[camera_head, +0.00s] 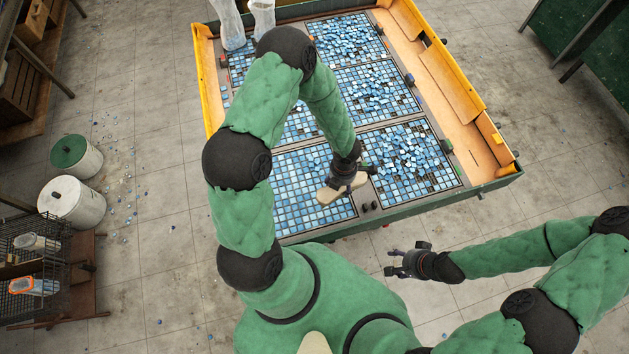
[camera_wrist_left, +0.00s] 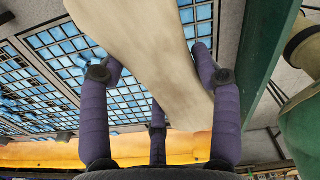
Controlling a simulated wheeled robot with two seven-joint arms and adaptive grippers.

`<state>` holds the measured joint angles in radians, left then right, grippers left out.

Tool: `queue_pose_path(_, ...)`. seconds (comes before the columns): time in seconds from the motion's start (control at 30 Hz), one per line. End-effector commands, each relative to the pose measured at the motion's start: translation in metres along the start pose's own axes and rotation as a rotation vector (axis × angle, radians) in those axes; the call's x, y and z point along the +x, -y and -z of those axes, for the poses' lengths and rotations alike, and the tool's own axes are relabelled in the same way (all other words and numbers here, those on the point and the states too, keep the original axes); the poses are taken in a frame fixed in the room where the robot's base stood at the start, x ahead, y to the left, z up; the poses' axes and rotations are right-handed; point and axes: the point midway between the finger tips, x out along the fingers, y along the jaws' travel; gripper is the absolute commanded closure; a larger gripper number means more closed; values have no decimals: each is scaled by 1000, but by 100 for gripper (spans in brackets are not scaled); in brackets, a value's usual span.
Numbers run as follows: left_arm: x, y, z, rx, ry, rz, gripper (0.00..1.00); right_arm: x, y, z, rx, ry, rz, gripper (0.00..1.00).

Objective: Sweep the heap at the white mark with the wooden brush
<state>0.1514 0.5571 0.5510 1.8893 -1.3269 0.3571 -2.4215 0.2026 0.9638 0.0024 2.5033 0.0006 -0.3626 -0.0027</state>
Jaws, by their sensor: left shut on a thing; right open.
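My left gripper (camera_head: 347,178) is shut on the pale wooden brush (camera_head: 333,194), over the near tile panels close to the gap between the left and right columns. In the left wrist view the brush (camera_wrist_left: 150,60) lies between purple fingers and hides much of the panel; its bristles are not visible. Loose blue tiles form a near heap (camera_head: 408,152), a middle heap (camera_head: 376,88) and a far heap (camera_head: 348,38) in the right column. I cannot pick out a white mark with certainty. My right gripper (camera_head: 397,263) is open and empty, in front of the table.
The table has a raised yellow rim (camera_head: 450,80) and a green front edge (camera_head: 440,203). Small coloured blocks sit along the panel frames. Two whitish upright shapes (camera_head: 229,22) stand at the far left corner. Lidded buckets (camera_head: 72,202) and a cart stand left on the floor.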

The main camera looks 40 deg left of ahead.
Motion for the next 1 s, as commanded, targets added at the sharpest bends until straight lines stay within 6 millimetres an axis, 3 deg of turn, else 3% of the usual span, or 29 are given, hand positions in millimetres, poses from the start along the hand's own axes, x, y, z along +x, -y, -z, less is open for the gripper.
queue_pose_path(0.37,0,0,0,-1,0,0,73,0,0,0,0,0,0,47)
queue_pose_path(0.53,-1,-15,6,-72,-1,3,73,1,0,0,0,0,0,47)
queue_pose_path(0.77,-4,-77,44,-393,-8,18,73,3,-1,0,0,0,0,47)
queue_pose_path(1.0,-12,-146,108,-797,-12,22,73,6,-2,0,0,0,0,47)
